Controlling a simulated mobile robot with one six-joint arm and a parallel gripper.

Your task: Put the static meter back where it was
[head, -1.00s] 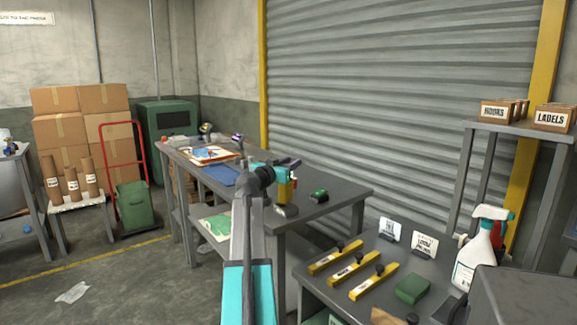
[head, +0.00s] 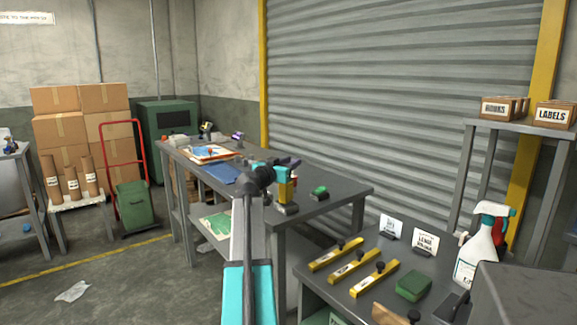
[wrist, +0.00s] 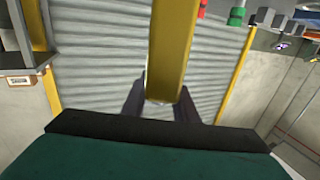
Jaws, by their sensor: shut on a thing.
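A yellow block-like thing, which I take to be the static meter (head: 283,191), shows just right of my arm's dark joint in the head view, over the near end of the long grey table. In the wrist view the same yellow body (wrist: 168,50) runs from the top edge down between the two dark fingers of my gripper (wrist: 160,103), which is shut on it. A small grey thing (head: 288,209) lies just below the yellow one; I cannot tell whether they touch. My arm hides part of the table there.
The long table (head: 345,191) carries a green thing (head: 319,193), a blue mat (head: 222,173) and papers. A nearer table (head: 330,285) at right holds yellow bars (head: 352,265), a green block (head: 413,287) and a spray bottle (head: 477,255). Bare tabletop lies around the green thing.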

